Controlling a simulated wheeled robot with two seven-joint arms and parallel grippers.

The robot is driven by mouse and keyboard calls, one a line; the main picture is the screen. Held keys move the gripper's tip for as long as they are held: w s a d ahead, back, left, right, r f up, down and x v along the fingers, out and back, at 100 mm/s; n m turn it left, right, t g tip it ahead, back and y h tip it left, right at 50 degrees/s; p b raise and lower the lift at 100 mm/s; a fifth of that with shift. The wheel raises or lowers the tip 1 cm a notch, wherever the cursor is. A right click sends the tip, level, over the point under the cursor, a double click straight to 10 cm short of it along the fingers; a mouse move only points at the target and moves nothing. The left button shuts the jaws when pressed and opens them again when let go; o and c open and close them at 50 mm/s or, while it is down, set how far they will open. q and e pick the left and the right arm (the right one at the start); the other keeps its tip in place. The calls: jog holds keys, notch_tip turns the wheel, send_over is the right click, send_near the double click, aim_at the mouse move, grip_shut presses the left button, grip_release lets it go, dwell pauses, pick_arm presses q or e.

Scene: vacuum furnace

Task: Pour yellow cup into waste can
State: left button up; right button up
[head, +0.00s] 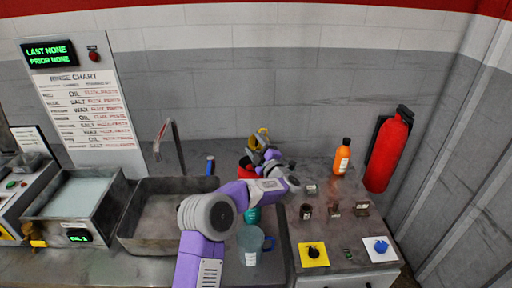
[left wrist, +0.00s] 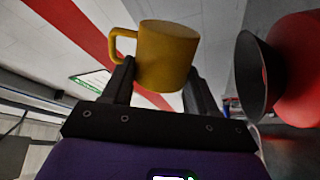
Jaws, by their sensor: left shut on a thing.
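The yellow cup (head: 262,136) is held up near the back wall in the head view, small and partly covered by my left gripper (head: 262,147). In the left wrist view the yellow cup (left wrist: 167,55) sits between the two black fingers of my left gripper (left wrist: 160,85), which is shut on it. Its handle points left there, and its inside is hidden. A red container (head: 246,168), likely the waste can, stands just below the cup and is partly hidden by my arm. A red body with a black flared rim (left wrist: 258,75) shows right of the cup, apart from it.
An orange bottle (head: 342,157) and a red extinguisher (head: 388,150) are at right. A metal basin (head: 132,228) is at left.

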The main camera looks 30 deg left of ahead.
pick_arm(q)
jog(key=shift+s+a+r+n+g+y+b, duration=0.1)
jog(key=shift+s+n+g+y+b, duration=0.05)
jog(key=shift+n+b, duration=0.85)
jog(key=shift+s+a+r+n+g+y+b, duration=0.15)
jog(key=shift+n+b, duration=0.5)
jog(key=shift+b, duration=0.7)
jog(key=shift+s+d+f+n+g+y+b, duration=0.1)
jog(key=shift+n+g+b, duration=0.1)
jog(key=shift+n+b, duration=0.8)
dwell(0.7)
